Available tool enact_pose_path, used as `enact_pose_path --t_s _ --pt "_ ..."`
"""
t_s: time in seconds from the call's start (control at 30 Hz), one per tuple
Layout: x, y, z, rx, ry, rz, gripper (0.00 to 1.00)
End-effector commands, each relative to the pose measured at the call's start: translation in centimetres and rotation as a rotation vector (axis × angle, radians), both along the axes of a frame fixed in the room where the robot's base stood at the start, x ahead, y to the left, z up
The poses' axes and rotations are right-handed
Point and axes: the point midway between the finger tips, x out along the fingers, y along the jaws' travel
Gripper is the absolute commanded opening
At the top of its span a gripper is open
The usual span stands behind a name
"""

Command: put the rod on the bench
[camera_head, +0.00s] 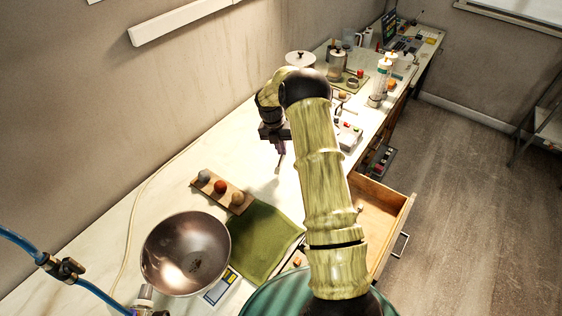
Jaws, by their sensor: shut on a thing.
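My gripper (278,146) is at the middle of the picture, over the white bench (165,190), partly hidden behind my own arm. It is shut on a thin rod (281,165), which hangs steeply down from the jaws. Only a short, small piece of the rod shows. I cannot tell whether its lower end touches the bench top.
A board with several balls (221,191), a green cloth (248,240) and a metal bowl (186,253) occupy the near bench. An open drawer (402,222) juts out at right. Jars and bottles (381,78) stand farther back. Bare bench lies left of my gripper.

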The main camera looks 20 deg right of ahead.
Motion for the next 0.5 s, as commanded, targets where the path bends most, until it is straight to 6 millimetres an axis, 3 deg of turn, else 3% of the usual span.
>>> enact_pose_path --t_s 0.2,0.5 --pt "0.0 -0.1 -2.8 0.0 0.0 -0.002 0.0" --pt "0.1 0.4 -3.0 0.0 0.0 0.007 0.0"
